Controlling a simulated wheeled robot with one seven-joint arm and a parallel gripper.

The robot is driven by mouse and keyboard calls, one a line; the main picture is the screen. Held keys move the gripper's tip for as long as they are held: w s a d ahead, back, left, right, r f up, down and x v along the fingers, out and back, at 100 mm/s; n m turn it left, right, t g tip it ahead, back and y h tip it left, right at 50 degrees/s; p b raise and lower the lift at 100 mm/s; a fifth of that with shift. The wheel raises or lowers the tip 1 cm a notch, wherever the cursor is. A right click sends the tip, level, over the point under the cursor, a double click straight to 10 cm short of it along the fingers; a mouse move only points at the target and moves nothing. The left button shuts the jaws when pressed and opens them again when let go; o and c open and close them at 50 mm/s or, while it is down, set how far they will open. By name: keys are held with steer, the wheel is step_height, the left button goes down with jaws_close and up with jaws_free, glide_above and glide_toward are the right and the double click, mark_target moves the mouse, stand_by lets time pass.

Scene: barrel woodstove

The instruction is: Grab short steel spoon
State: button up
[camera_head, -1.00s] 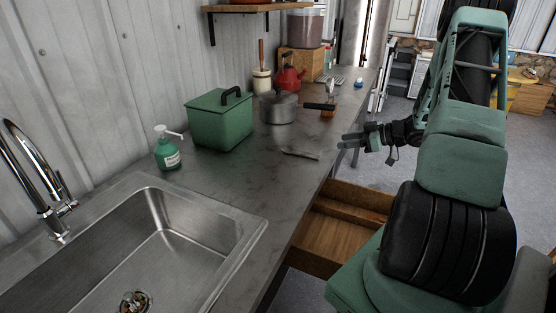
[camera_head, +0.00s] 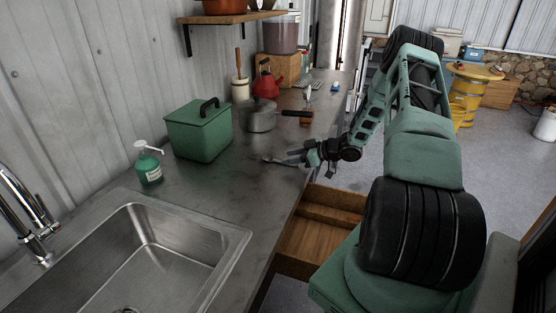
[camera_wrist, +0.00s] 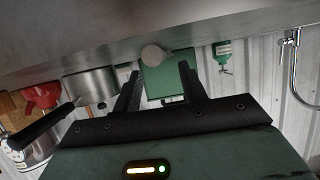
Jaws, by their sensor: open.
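The short steel spoon (camera_head: 270,160) lies on the grey counter, and only its bowl end shows clearly beyond my fingers. My gripper (camera_head: 293,157) reaches in from the right, low at the counter's front edge, with its fingers directed at the spoon. In the wrist view the two dark fingers of my gripper (camera_wrist: 157,80) stand apart. The spoon's rounded end (camera_wrist: 153,54) shows between and beyond the fingertips. The handle is mostly hidden, and I cannot tell whether the fingers touch it.
A green lidded box (camera_head: 200,135), a grey pot (camera_head: 258,117) and a red kettle (camera_head: 267,85) stand behind the spoon. A soap bottle (camera_head: 149,168) and sink (camera_head: 165,250) are nearer. An open wooden drawer (camera_head: 310,240) juts out below the counter. Bare counter surrounds the spoon.

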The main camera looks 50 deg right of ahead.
steer(key=shift+p+x, duration=0.7)
steer(key=shift+x, duration=1.4)
steer(key=c, duration=0.7)
steer(key=shift+o, duration=0.2)
steer(key=shift+r, duration=0.1)
